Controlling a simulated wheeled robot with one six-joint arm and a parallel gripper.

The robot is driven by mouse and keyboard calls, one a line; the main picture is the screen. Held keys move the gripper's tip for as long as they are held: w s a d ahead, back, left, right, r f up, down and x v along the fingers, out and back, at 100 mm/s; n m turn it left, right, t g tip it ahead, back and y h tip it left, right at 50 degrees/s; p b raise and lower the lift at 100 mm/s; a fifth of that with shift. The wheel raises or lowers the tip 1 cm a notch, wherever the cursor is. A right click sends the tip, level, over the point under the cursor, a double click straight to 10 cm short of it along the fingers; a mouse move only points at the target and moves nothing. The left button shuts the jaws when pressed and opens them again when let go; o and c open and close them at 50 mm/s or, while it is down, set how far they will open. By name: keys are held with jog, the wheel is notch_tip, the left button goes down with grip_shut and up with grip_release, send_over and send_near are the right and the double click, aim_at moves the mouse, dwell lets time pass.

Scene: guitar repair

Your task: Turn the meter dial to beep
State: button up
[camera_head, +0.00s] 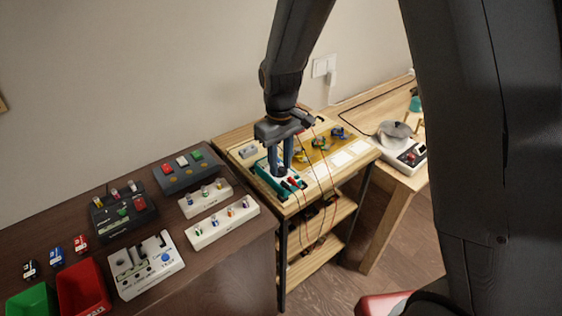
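The meter (262,181) is a teal-edged box with a pale face. It lies near the front left of the light wooden bench, with red and black leads plugged in at its near end. My gripper (281,167) points down over it, its two blue fingers a little apart. The dark dial (281,172) shows at the fingertips, partly hidden by them. I cannot tell whether the fingers touch or grip it. The dial's pointer and markings are too small to read.
The wooden bench (232,136) also holds a yellow mat (318,150) with small parts behind the meter. Thin leads (318,190) hang over the bench's front. A dark table (225,262) at left carries switch boxes and red and green bins. A hotplate with a pot (394,134) stands at right.

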grip_shut()
jog(key=n, duration=0.6)
jog(key=shift+w+d+n, duration=0.1)
jog(key=shift+w+n, duration=0.1)
jog(key=shift+n, duration=0.1)
jog(key=n, duration=0.3)
jog(key=shift+n, duration=0.3)
jog(key=shift+w+n, duration=0.1)
jog(key=shift+n, duration=1.6)
